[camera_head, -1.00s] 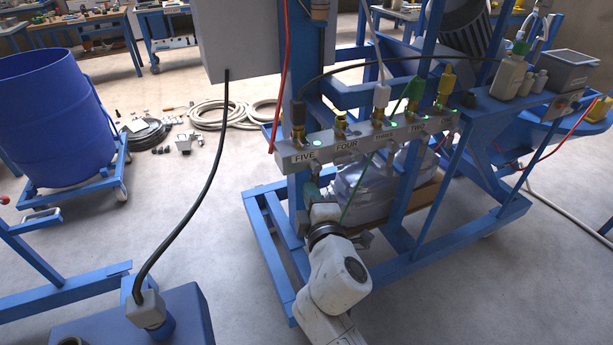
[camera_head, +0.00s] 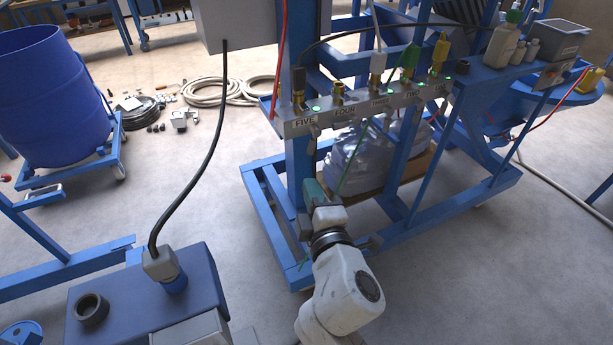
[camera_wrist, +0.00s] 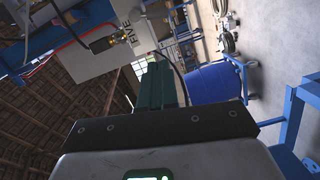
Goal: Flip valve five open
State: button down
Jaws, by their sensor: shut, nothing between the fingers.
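The grey valve manifold (camera_head: 345,117) carries labelled brass fittings in a row. Valve five's brass fitting (camera_head: 298,98), with a black top, stands at the left end above the label FIVE (camera_head: 304,122), beside a green light (camera_head: 316,108). A small grey handle-like part (camera_head: 313,135) hangs under that end; its exact position is hard to tell. My gripper (camera_head: 312,190) is below the manifold's left end, apart from it, with teal fingers shut and empty. In the wrist view the fingers (camera_wrist: 161,85) are together, and the FIVE label (camera_wrist: 125,33) shows sideways beyond them.
A thin green line hangs near my gripper. A black cable (camera_head: 205,165) runs down to a blue box (camera_head: 200,280) at front left. A blue drum (camera_head: 50,95) stands farther left.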

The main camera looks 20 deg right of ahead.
jog(key=shift+s+a, duration=0.2)
jog(key=shift+s, duration=0.75)
